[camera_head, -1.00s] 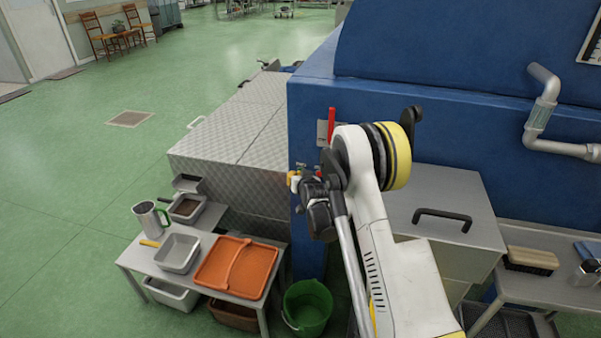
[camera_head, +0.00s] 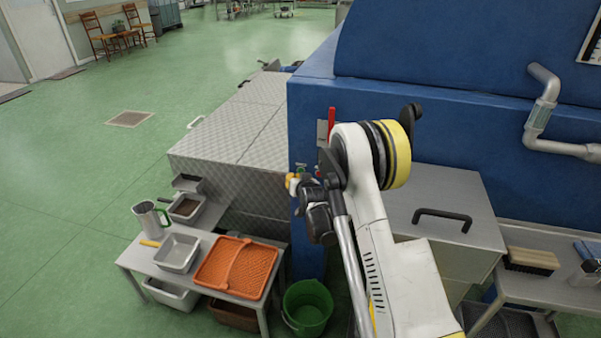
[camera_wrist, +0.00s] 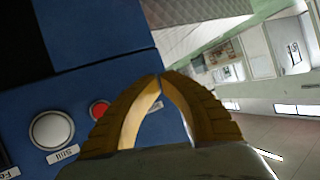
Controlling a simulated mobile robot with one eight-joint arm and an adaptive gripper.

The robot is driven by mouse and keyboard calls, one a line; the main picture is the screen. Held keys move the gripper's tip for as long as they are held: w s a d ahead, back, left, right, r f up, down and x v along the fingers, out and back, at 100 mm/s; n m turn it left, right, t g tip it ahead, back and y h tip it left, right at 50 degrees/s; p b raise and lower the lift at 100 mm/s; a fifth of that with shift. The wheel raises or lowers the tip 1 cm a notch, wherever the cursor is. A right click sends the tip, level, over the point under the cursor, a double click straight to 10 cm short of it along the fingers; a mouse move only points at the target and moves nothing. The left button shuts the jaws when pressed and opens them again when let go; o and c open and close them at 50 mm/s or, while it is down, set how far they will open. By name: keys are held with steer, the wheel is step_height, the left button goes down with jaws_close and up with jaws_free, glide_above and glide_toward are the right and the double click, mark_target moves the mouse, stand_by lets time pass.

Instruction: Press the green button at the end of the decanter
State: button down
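The blue decanter housing (camera_head: 306,110) ends in a narrow face beside my gripper. A small green spot, which looks like the green button (camera_head: 301,168), shows on that face just above my gripper (camera_head: 292,182). In the wrist view my gripper's yellow fingers (camera_wrist: 162,77) have their tips together, with nothing between them. They are in front of the blue panel (camera_wrist: 95,85); I cannot tell whether they touch it. A red button (camera_wrist: 99,109) is left of the fingers, partly covered. A pale round button or lamp (camera_wrist: 51,131) is further left. I see no green button in the wrist view.
A red lever (camera_head: 331,118) is above the buttons. A low bench (camera_head: 140,262) with trays and a jug stands at left, a green bucket (camera_head: 307,306) below my arm. A grey cabinet (camera_head: 455,190) is to the right.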

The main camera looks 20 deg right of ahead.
steer(key=shift+s+a, duration=0.7)
steer(key=shift+s, duration=0.35)
steer(key=shift+s+a, duration=0.7)
steer(key=shift+s, duration=0.35)
